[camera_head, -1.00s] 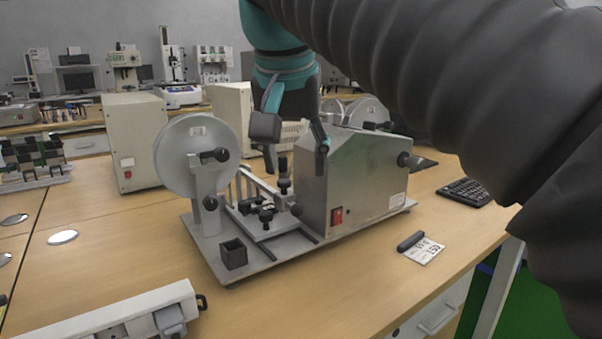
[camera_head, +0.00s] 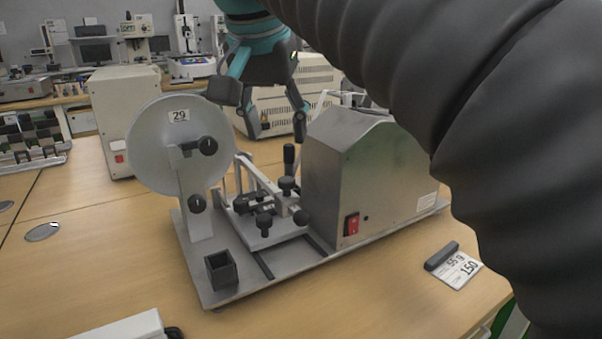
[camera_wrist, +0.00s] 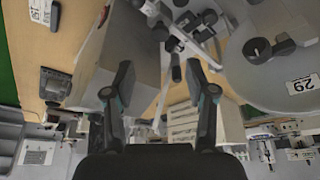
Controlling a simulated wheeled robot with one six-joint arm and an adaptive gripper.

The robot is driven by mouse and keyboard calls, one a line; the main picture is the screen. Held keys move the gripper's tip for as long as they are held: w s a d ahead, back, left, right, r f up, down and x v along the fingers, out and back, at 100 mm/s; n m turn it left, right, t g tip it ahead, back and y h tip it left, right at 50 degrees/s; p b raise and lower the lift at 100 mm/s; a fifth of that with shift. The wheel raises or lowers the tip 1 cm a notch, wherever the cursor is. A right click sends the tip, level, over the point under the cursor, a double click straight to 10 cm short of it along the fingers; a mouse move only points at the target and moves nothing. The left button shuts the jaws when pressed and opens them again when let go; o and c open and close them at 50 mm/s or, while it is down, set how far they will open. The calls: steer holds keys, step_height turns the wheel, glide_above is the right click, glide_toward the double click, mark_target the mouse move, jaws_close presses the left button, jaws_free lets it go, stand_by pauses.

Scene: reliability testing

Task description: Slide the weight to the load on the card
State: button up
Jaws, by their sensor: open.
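The card (camera_head: 462,272) lies on the table at the right; its lower line seems to read 150, and its upper line is too small to be sure of. The tester has a slim beam (camera_head: 255,172) between its disc and steel housing. Black knobs (camera_head: 287,184) and an upright black handle (camera_head: 289,155) stand by the beam; I cannot tell which part is the weight. My gripper (camera_head: 277,130) is open and empty, its fingers apart above and behind the handle. In the wrist view the gripper (camera_wrist: 160,68) also shows open, with the handle (camera_wrist: 176,68) between and beyond its fingertips.
The large disc (camera_head: 150,150) marked 29 stands left of the beam, and the steel housing (camera_head: 385,185) stands right. A small black open box (camera_head: 221,270) sits at the base plate's front. A dark bar (camera_head: 441,256) lies by the card.

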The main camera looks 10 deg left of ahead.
mark_target(285, 179)
steer(key=b+x, duration=0.2)
steer(key=x, duration=0.8)
steer(key=shift+s+a, duration=0.1)
jaws_close()
